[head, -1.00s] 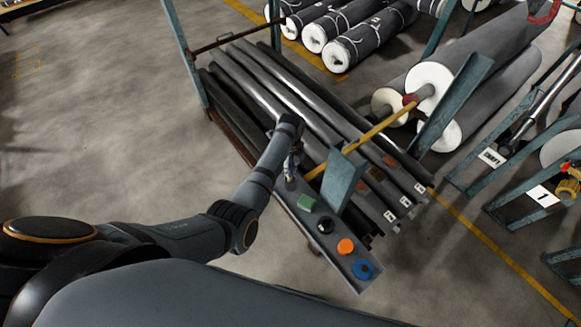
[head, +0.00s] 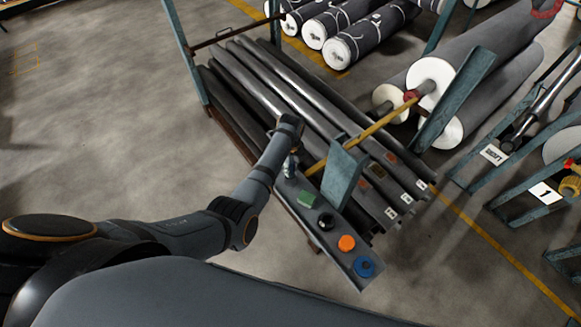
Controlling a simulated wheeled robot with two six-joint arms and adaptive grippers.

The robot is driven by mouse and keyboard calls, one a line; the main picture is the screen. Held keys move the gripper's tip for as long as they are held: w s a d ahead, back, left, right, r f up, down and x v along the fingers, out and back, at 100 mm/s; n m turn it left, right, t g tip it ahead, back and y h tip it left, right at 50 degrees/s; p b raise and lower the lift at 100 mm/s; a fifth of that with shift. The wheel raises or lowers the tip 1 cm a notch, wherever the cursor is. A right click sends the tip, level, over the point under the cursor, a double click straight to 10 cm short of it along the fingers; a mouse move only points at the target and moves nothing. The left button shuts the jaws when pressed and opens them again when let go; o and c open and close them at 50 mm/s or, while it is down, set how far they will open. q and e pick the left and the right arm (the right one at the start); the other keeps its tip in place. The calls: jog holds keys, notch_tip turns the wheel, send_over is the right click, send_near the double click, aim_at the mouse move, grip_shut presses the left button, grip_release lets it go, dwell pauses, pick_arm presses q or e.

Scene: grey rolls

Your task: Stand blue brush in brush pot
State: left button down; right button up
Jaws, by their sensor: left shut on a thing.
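My left gripper (head: 290,168) points down over the far end of a narrow grey ledge. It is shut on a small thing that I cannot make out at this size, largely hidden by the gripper. On the ledge, running towards the near right, are a green block (head: 307,200), a dark round thing (head: 325,221), an orange round thing (head: 347,243) and a blue round thing (head: 364,267). I cannot tell for sure which of these is the brush pot. No blue brush can be clearly made out. My right gripper is not in view.
Long grey rolls (head: 270,88) lie in a rack just behind the ledge. A teal upright plate (head: 343,176) and a yellow bar (head: 385,121) stand close to the right of my gripper. The floor (head: 110,130) at left is clear.

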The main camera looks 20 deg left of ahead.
pick_arm(q)
jog(key=shift+f+b, duration=0.35)
jog(key=shift+f, duration=0.35)
jog(key=c, duration=1.2)
grip_release()
jog(key=shift+o, duration=0.2)
jog(key=shift+r, duration=0.1)
notch_tip(320, 180, up, 12)
jog(key=shift+f, duration=0.1)
